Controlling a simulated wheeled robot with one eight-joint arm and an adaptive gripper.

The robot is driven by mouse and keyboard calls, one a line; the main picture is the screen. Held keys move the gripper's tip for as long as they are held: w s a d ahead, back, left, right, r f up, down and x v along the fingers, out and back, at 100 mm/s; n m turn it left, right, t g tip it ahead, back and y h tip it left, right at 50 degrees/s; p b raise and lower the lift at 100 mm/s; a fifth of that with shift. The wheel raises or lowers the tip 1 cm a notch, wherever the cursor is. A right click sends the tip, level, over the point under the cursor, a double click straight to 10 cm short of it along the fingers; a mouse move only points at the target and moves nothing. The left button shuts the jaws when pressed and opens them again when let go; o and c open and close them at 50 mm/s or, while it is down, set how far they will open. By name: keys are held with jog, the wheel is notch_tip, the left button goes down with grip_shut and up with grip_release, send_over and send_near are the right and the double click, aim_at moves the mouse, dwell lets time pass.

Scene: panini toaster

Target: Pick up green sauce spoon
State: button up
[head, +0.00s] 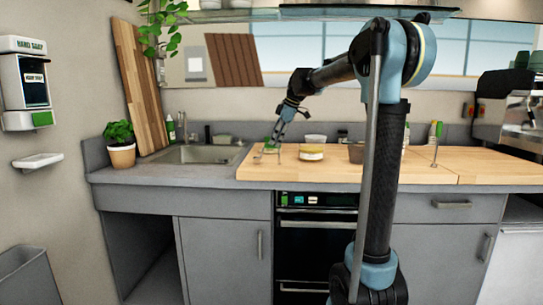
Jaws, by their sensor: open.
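My gripper (275,142) is open and points down just above the left end of the wooden worktop. No spoon handle can be made out clearly.
A bowl with pale yellowish contents (311,154) stands right of my gripper, with a white bowl (315,139) behind it. A sink (200,154) and potted plant (121,145) are to the left. Bottles and a coffee machine (508,110) stand right.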

aim_at(272, 147)
jog(key=x, duration=0.3)
jog(key=shift+s+a+f, duration=0.25)
jog(key=shift+a, duration=0.05)
jog(key=shift+w+a+f, duration=0.15)
jog(key=shift+a+f, duration=0.05)
jog(key=shift+f, duration=0.35)
jog(key=shift+c, duration=0.2)
grip_shut()
